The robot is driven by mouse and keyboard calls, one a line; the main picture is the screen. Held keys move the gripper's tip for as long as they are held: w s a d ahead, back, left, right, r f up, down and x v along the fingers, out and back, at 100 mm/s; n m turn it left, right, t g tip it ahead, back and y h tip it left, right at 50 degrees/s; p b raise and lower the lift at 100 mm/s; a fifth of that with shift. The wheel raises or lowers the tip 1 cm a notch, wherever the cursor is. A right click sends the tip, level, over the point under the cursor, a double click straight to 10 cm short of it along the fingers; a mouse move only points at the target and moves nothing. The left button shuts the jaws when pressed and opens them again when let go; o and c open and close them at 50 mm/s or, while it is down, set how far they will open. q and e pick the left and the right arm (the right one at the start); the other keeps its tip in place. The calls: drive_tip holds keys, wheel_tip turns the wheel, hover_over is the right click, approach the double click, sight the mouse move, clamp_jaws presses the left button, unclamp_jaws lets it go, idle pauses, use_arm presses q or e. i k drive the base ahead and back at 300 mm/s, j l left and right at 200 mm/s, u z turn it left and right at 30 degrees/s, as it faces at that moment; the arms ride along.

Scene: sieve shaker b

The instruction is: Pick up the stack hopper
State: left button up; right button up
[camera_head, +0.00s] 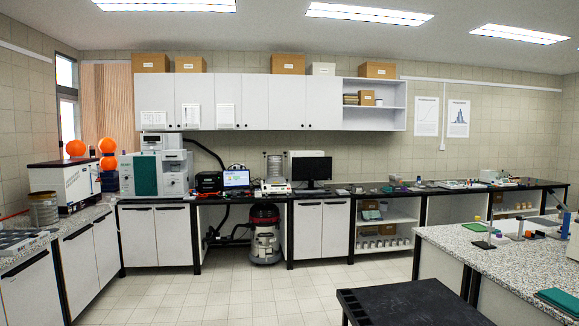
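Neither of my grippers is in the head view. I cannot surely pick out the stack hopper at this distance. A column of stacked round sieves (274,167) stands upright on the back counter, left of a dark monitor (311,169). A metal drum-shaped vessel (43,208) stands on the left counter. Nothing is seen touching either of them.
The back counter (340,195) carries instruments, a laptop (236,179) and many small items. A red-topped vacuum cleaner (265,235) stands below it. A speckled bench (500,262) is at right, a black flat surface (415,303) at front. The middle floor (240,293) is clear.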

sight(356, 189)
drive_tip(key=i+j+u, duration=0.3)
drive_tip(key=i, duration=0.2)
drive_tip(key=i+j+u, duration=0.1)
drive_tip(key=i+u, duration=0.15)
drive_tip(key=i, duration=0.3)
drive_tip(key=i+z, duration=0.2)
drive_tip(key=i, duration=0.4)
drive_tip(key=i+j+z, duration=0.2)
drive_tip(key=i, duration=0.4)
drive_tip(key=i+z, duration=0.15)
drive_tip(key=i, duration=0.45)
drive_tip(key=i+z, duration=0.15)
drive_tip(key=i, duration=0.85)
drive_tip(key=i+j+z, duration=0.1)
drive_tip(key=i, duration=0.9)
drive_tip(key=i+l+z, duration=0.25)
drive_tip(key=i+z, duration=0.2)
drive_tip(key=i, duration=0.3)
drive_tip(key=i+z, duration=0.45)
drive_tip(key=i, duration=0.35)
drive_tip(key=i+j+z, duration=0.3)
drive_tip(key=i+z, duration=0.2)
drive_tip(key=i, duration=0.25)
drive_tip(key=i+l+u, duration=0.25)
drive_tip(key=i, duration=0.3)
drive_tip(key=i+l+u, duration=0.2)
drive_tip(key=i, duration=0.35)
drive_tip(key=i+l+u, duration=0.25)
drive_tip(key=i, duration=0.3)
